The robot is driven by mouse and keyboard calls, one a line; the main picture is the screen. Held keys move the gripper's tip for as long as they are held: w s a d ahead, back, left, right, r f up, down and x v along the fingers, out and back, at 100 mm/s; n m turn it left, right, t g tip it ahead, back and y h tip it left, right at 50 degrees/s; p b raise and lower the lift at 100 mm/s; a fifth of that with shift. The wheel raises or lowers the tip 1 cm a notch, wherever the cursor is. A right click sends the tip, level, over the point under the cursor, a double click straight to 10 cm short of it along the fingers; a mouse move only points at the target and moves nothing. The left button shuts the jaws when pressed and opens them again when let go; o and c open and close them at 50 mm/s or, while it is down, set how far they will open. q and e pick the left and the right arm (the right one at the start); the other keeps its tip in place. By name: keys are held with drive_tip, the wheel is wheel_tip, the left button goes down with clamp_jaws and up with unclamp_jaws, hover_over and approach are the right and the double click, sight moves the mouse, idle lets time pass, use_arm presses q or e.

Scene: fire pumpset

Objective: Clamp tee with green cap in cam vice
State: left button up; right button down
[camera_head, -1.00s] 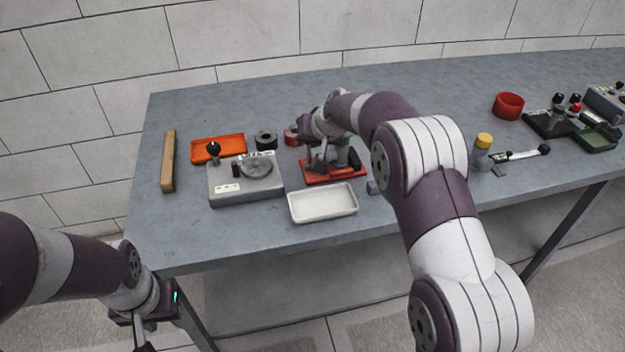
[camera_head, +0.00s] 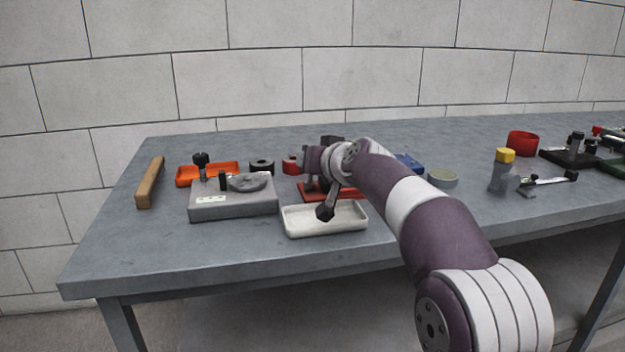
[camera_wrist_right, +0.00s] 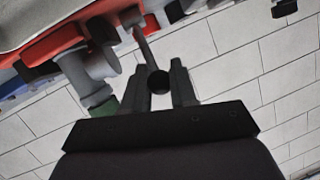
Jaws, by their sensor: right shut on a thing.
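The cam vice (camera_head: 318,192) has a red base and stands behind the white tray, partly covered by my right arm. A dark-tipped rod (camera_head: 325,211) shows in front of it, over the tray. In the right wrist view, the red vice (camera_wrist_right: 52,45) is at upper left. The grey tee (camera_wrist_right: 88,64) sits at the vice, its green cap (camera_wrist_right: 104,108) pointing down in the picture. My right gripper (camera_wrist_right: 160,80) is shut on the lever's dark round knob (camera_wrist_right: 159,82), between its fingers; the lever runs to the vice. The head view hides this grip. My left gripper is out of view.
The white tray (camera_head: 290,224) is in front of the vice. A grey fixture (camera_head: 235,207), an orange tray (camera_head: 228,168) and a wooden bar (camera_head: 150,183) are to the left. A round tin (camera_head: 443,178) and a yellow-capped bottle (camera_head: 503,172) are to the right.

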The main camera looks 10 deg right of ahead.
drive_tip(key=shift+r, duration=0.1)
idle(0.3)
drive_tip(key=c, duration=1)
unclamp_jaws()
drive_tip(key=shift+o, duration=0.2)
drive_tip(key=v, duration=1.2)
drive_tip(key=shift+s+b, duration=0.3)
drive_tip(key=shift+s, duration=0.05)
drive_tip(key=shift+d, duration=0.1)
